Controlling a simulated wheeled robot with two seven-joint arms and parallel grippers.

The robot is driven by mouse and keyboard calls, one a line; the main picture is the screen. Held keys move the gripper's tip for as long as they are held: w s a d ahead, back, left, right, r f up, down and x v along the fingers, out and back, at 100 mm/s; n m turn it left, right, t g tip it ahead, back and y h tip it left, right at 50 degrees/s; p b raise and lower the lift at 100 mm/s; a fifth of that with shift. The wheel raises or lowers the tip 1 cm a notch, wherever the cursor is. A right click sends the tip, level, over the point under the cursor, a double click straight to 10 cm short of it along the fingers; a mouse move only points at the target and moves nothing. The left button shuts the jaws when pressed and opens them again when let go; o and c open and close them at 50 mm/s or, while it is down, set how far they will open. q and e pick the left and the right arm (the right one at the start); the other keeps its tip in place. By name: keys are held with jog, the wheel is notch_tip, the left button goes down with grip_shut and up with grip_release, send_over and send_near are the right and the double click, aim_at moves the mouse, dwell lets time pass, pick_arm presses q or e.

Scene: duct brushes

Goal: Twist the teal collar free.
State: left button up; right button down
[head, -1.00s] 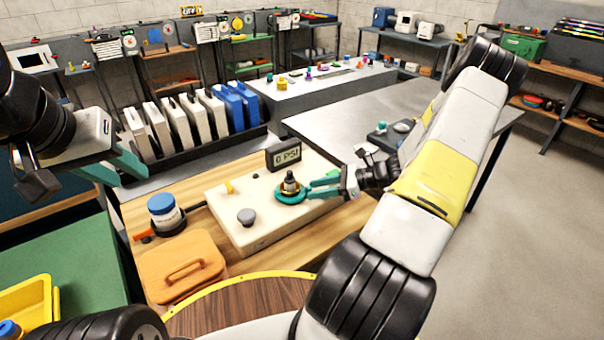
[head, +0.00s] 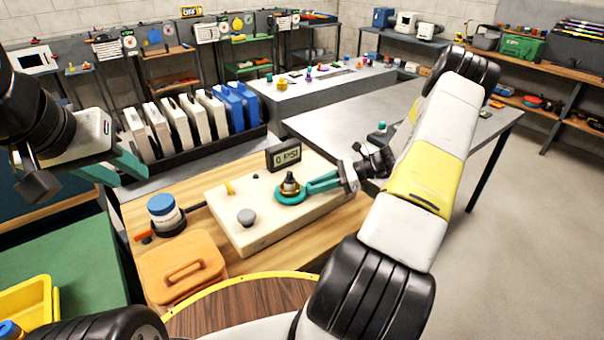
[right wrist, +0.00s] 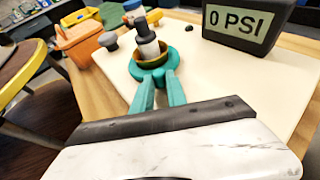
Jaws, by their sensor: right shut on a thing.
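The teal collar (head: 291,193) is a ring low around an upright fitting with a brass ring and dark top, on a cream block (head: 262,232). It also shows in the right wrist view (right wrist: 154,63), around the brass ring and grey stem (right wrist: 147,46). My right gripper (head: 309,187) is shut on the collar's right side; its teal fingers (right wrist: 158,85) meet the near edge in the right wrist view. My left gripper (head: 130,163) hangs at the left, away from the block, its teal fingers partly hidden, so its opening cannot be told.
A gauge (head: 284,155) reading 0 PSI stands behind the collar. A grey knob (head: 246,217) and a yellow lever (head: 229,187) sit on the block. A blue-lidded jar (head: 165,213) and an orange case (head: 182,267) are to the left. The grey table (head: 350,125) behind is mostly clear.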

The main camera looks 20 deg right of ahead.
jog(key=shift+w+d+n+g, duration=0.1)
jog(key=shift+w+n+g, duration=0.15)
jog(key=shift+n+g, duration=0.2)
jog(key=c, duration=1.3)
grip_release()
jog(key=shift+d, duration=0.1)
jog(key=v, duration=0.7)
jog(key=shift+s+d+r, duration=0.1)
jog(key=shift+d+r, duration=0.05)
jog(key=shift+d, duration=0.1)
jog(key=shift+r, duration=0.1)
